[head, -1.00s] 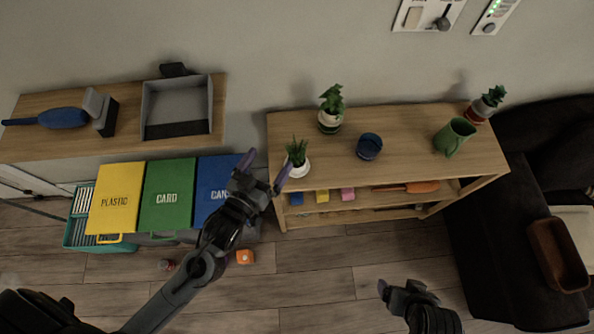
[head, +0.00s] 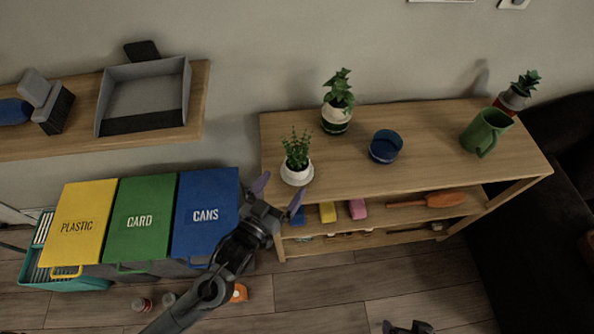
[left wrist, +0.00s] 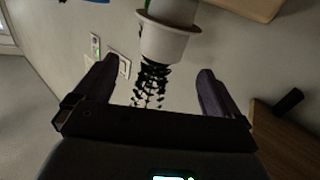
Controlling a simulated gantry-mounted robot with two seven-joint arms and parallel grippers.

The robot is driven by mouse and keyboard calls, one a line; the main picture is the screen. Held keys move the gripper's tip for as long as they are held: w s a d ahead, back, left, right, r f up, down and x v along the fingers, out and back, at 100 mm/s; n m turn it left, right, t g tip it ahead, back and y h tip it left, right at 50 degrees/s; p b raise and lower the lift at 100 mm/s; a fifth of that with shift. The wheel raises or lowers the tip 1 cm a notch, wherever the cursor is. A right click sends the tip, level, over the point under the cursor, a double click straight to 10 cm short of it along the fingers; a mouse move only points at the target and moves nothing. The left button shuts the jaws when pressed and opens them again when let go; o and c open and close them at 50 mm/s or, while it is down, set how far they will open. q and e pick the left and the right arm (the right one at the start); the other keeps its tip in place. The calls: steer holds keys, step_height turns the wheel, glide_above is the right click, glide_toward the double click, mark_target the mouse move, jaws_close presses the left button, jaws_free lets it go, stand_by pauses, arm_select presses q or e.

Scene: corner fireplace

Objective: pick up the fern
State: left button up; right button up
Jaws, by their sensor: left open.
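The fern (head: 297,148) has small feathery green leaves in a round white pot (head: 296,173). It stands upright at the front left corner of the wooden shelf's top. My left gripper (head: 279,192) is open just in front of and below the pot, its fingers pointing up toward it. In the left wrist view, the picture is upside down; the fern (left wrist: 150,88) and its white pot (left wrist: 166,40) show between the spread fingers, not gripped. My right gripper (head: 408,327) shows only in part at the bottom edge, away from the fern; its jaws are unclear.
A leafy plant (head: 340,95) stands behind the fern, with a blue cup (head: 385,146) to its right. The blue CANS bin (head: 206,210) is left of my left gripper.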

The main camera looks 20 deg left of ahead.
mark_target(291, 173)
arm_select(q)
steer(key=w, duration=0.3)
steer(key=shift+w+d, duration=0.25)
steer(key=shift+w+b, duration=0.45)
steer(key=shift+w, duration=0.05)
steer(key=shift+w+d+b, duration=0.15)
steer(key=shift+w+b, duration=0.1)
steer(key=shift+w, duration=0.8)
steer(key=shift+w+d+b, duration=0.15)
steer(key=shift+w+b, duration=0.1)
steer(key=shift+w, duration=0.75)
steer(key=shift+c, duration=0.3)
steer(key=shift+r, duration=0.1)
steer(key=c, duration=0.8)
